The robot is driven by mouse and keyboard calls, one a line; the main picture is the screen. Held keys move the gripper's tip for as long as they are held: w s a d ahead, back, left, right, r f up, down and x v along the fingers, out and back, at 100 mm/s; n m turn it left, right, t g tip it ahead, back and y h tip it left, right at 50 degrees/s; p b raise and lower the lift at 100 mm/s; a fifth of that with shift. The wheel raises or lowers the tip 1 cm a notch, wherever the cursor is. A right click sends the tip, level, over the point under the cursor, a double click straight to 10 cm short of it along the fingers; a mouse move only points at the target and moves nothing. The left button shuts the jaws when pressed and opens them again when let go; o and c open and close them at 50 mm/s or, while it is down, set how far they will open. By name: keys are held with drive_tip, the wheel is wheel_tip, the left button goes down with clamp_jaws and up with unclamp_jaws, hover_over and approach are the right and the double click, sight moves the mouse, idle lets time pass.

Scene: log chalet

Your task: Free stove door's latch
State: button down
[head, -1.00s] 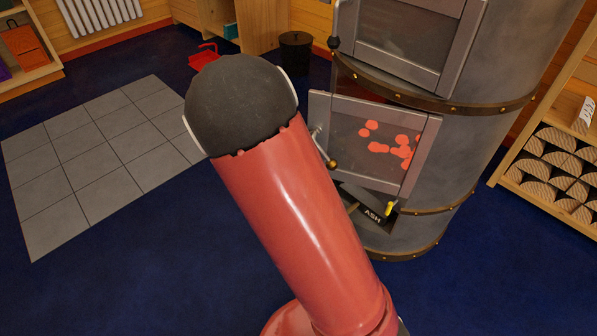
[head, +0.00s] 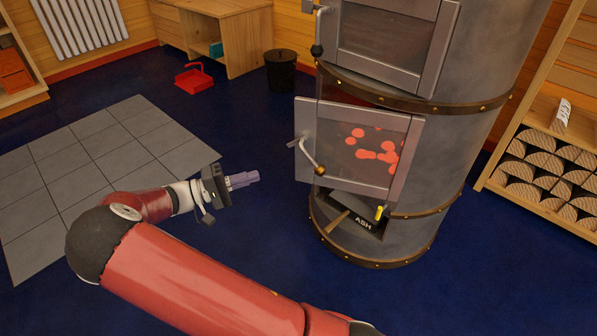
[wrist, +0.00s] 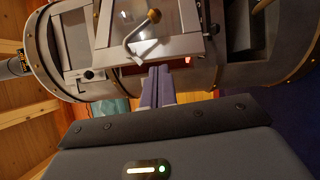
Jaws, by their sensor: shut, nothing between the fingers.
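The grey round stove (head: 440,150) has a lower glass door (head: 402,150) with orange embers showing behind it. The door's left edge stands out from the stove body. Its latch handle (head: 309,157), a metal lever with a brass knob, slants down to the right at that edge. The latch handle also shows in the wrist view (wrist: 137,32), beyond my fingertips. My gripper (head: 256,176) is shut and empty, its purple fingers pointing right toward the door, apart from the handle. The shut fingers show in the wrist view (wrist: 158,70).
An upper glass door (head: 385,40) with a black-knobbed handle sits above. A log rack (head: 490,180) stands right, a black bin (head: 281,72) and red pan (head: 194,78) behind.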

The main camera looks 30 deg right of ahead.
drive_tip(key=shift+d, duration=0.1)
approach(319, 171)
drive_tip(key=w+d+f, duration=0.1)
drive_tip(key=w+d, duration=0.3)
drive_tip(key=w, duration=0.1)
drive_tip(key=shift+s+d+r+b, duration=0.1)
drive_tip(key=shift+s+d+b, duration=0.1)
drive_tip(key=shift+s+d, duration=0.5)
drive_tip(key=shift+s+d+b, duration=0.2)
drive_tip(key=shift+s+d, duration=0.3)
drive_tip(key=shift+s, duration=0.4)
drive_tip(key=shift+s+d+n+h+p, duration=0.25)
drive_tip(key=shift+n+h+p, duration=0.05)
drive_tip(key=shift+h, duration=0.1)
drive_tip(key=n+t+h+p, duration=0.1)
drive_tip(key=n, duration=0.1)
drive_tip(key=s+d+r+n+h+p, duration=0.1)
drive_tip(key=n+h+p, duration=0.1)
drive_tip(key=s+d+r+n+t+h+p, duration=0.1)
drive_tip(key=n+h, duration=0.1)
drive_tip(key=shift+s+d+t, duration=0.25)
drive_tip(key=shift+t, duration=0.05)
drive_tip(key=shift+s+d+r+p, duration=0.15)
drive_tip(key=shift+d+r+p, duration=0.05)
drive_tip(key=shift+p, duration=0.45)
